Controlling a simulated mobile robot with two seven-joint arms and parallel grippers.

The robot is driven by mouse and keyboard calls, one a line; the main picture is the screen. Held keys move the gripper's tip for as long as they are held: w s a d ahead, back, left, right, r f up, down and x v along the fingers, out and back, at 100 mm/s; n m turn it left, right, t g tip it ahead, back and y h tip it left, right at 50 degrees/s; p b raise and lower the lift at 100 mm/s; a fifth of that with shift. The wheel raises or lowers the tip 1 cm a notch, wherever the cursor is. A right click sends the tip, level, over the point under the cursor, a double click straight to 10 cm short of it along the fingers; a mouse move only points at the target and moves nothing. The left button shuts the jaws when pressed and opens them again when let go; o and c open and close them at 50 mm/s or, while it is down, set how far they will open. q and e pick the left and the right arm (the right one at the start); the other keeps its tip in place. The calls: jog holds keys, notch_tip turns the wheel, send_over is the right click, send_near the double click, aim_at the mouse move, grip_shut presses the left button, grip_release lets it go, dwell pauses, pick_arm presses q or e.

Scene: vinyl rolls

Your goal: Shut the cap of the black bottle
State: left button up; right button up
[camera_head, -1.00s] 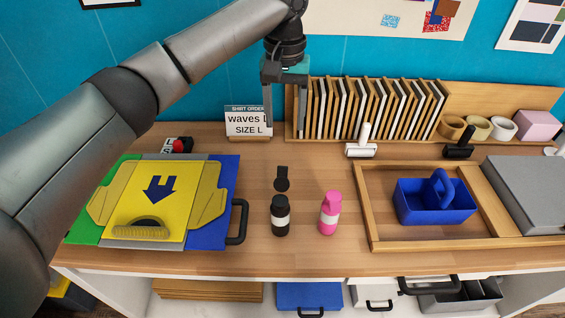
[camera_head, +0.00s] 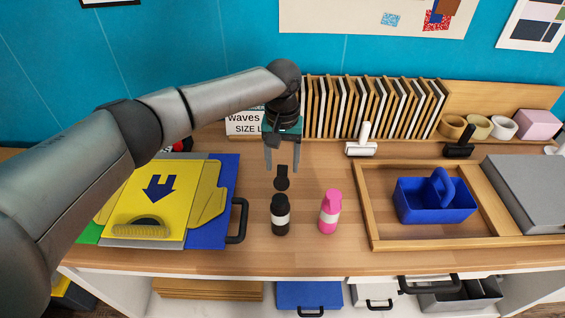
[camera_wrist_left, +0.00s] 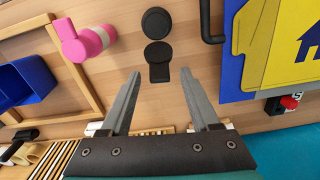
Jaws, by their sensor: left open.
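The black bottle (camera_head: 281,217) with a white band stands upright on the table, left of the pink bottle (camera_head: 330,212). Its black cap (camera_head: 282,182) is off the top and shows just behind the bottle; I cannot tell how they join. In the left wrist view the bottle's round top (camera_wrist_left: 157,21) and the cap (camera_wrist_left: 157,52) lie close together. My left gripper (camera_head: 282,165) is open and empty, pointing down, with its fingers above and behind the cap. In the left wrist view its fingertips (camera_wrist_left: 160,73) lie either side of the cap's line. My right gripper is not in view.
A yellow board (camera_head: 160,190) on a blue sheet with a black handle (camera_head: 237,220) lies left. A wooden tray (camera_head: 372,220) with a blue caddy (camera_head: 434,203) is right. A rack of dark and white slats (camera_head: 372,108) stands behind. Table around the bottles is clear.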

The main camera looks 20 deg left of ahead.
pick_arm(q)
jog(key=shift+f, duration=0.3)
grip_shut()
dwell(0.4)
